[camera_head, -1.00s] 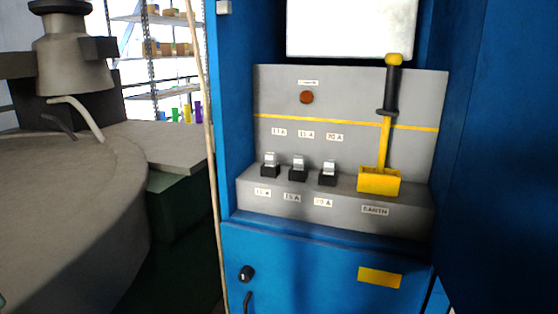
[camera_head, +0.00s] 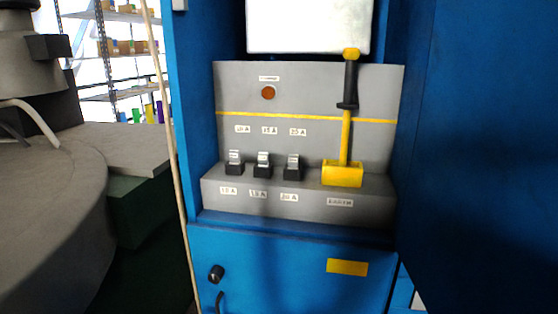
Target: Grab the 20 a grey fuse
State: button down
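Three small fuses stand in a row on the grey ledge (camera_head: 380,205) inside the blue cabinet, each with a pale top in a black base. The right one (camera_head: 293,167) stands above a label that reads 20 A (camera_head: 289,197); its top looks grey. The middle fuse (camera_head: 263,165) and the left fuse (camera_head: 234,163) stand beside it, over labels that are hard to read. All three look upright and seated. My gripper is not in view.
A yellow earth lever (camera_head: 346,130) with a black grip stands upright right of the fuses. The blue cabinet door (camera_head: 480,130) is open on the right. A thin pale pole (camera_head: 168,130) runs along the cabinet's left edge. A large grey round machine (camera_head: 50,220) fills the left.

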aim_at(293, 159)
jog(key=i+j+z, duration=0.15)
jog(key=i+j, duration=0.15)
jog(key=i+j+z, duration=0.15)
jog(key=j, duration=0.25)
jog(key=i+z, duration=0.1)
jog(key=z, duration=1.15)
